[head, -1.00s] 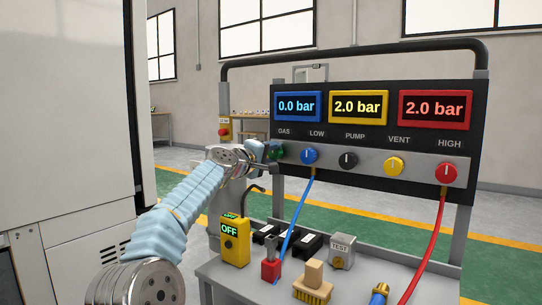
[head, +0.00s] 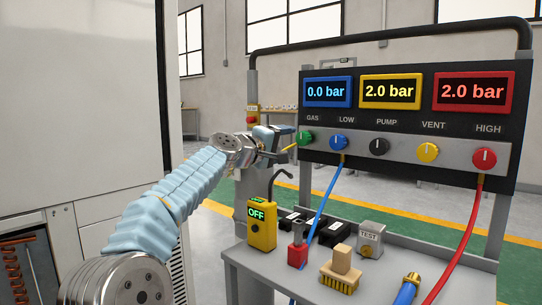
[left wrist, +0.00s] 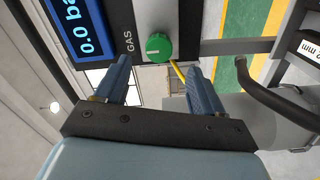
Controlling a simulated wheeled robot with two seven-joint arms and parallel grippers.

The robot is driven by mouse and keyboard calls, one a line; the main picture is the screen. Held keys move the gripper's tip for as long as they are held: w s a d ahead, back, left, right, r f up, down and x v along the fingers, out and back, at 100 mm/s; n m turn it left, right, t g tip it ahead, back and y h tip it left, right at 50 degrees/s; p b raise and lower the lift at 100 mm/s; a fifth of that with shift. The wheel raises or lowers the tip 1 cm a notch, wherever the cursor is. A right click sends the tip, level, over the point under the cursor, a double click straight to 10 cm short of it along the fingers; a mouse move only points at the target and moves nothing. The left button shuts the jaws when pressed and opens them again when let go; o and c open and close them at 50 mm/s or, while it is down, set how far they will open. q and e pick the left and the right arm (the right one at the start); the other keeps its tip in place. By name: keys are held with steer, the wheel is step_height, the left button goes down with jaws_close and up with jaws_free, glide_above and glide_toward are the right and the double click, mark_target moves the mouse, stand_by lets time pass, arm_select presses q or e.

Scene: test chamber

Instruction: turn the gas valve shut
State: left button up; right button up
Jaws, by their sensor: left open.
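The gas valve is a green round knob (head: 305,138) at the left end of the panel's knob row, under the label GAS. In the left wrist view the knob (left wrist: 159,48) shows face-on, with a short pale mark on it. My left gripper (head: 287,145) is open and empty, just left of the knob and apart from it. In the left wrist view its two blue fingers (left wrist: 159,66) stand either side of the knob's line, with the knob beyond their tips. My right gripper is not in view.
The panel (head: 400,155) carries blue, black, yellow and red knobs beside the gas knob. A yellow line (left wrist: 178,72) runs near the gas knob. The bench (head: 275,262) below holds a yellow OFF meter (head: 262,225), a brush (head: 340,268) and hoses. A white cabinet (head: 80,90) stands left.

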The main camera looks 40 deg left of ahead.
arm_select(q)
steer(key=s+b, duration=0.1)
steer(key=s, duration=0.5)
steer(key=shift+s+a, duration=0.2)
